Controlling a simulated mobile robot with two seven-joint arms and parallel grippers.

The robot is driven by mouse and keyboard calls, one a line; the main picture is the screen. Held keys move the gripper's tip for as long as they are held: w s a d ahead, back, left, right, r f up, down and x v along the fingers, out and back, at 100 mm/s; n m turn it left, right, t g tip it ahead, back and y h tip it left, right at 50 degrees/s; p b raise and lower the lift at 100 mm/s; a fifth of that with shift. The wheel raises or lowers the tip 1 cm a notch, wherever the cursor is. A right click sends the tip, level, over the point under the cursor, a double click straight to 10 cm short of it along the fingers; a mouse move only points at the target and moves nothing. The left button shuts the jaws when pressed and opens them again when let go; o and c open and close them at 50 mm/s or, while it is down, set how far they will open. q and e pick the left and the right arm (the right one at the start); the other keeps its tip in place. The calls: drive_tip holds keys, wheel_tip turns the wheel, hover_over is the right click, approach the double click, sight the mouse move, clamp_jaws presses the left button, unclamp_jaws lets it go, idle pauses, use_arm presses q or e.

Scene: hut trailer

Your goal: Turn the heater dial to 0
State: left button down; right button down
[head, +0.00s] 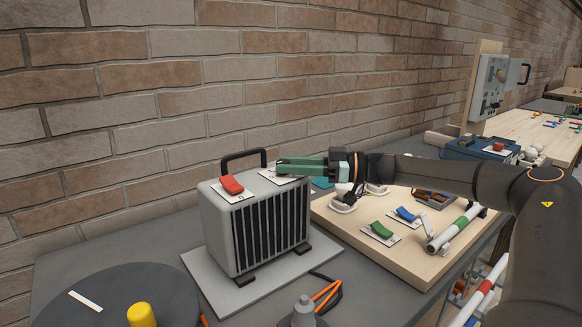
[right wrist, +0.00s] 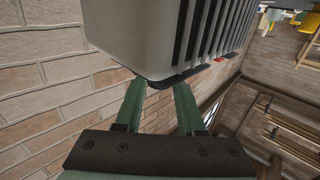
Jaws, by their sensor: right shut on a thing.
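The heater (head: 262,228) is a light grey box with dark vertical front slats and a black handle, standing on a grey slab. A red rocker switch (head: 231,185) sits on a white plate on its top left. A second white plate (head: 269,176) lies on the top right. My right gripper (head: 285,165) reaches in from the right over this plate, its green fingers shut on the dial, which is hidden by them. In the right wrist view the heater's side (right wrist: 130,35) fills the top, and the fingers (right wrist: 158,95) extend to its top edge. My left gripper is not in view.
A brick wall (head: 130,90) runs close behind the heater. A wooden board (head: 385,263) with a green switch (head: 381,230) and a blue switch (head: 407,214) lies to the right. A dark round disc (head: 120,295) with a yellow knob (head: 141,315) is at the front left.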

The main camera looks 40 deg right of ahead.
drive_tip(key=c, duration=0.8)
unclamp_jaws()
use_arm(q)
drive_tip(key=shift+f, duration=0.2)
use_arm(e)
drive_tip(key=o, duration=0.3)
drive_tip(key=shift+s+d+r+p, duration=0.25)
drive_tip(key=shift+s+d+p, duration=0.1)
drive_tip(key=shift+p, duration=0.1)
drive_tip(key=shift+s+d+p, duration=0.35)
drive_tip(key=shift+s+p, duration=0.1)
drive_tip(key=shift+p, duration=0.05)
drive_tip(key=shift+p+v, duration=0.65)
drive_tip(key=shift+v, duration=0.15)
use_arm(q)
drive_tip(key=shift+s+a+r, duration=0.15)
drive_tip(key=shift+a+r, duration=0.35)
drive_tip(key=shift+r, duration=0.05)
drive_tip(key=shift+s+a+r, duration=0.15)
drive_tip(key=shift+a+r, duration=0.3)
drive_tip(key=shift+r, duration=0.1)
use_arm(e)
drive_tip(key=v, duration=0.8)
drive_tip(key=shift+s+d+f, duration=0.15)
drive_tip(key=shift+s+f, duration=0.1)
drive_tip(key=shift+s, duration=0.05)
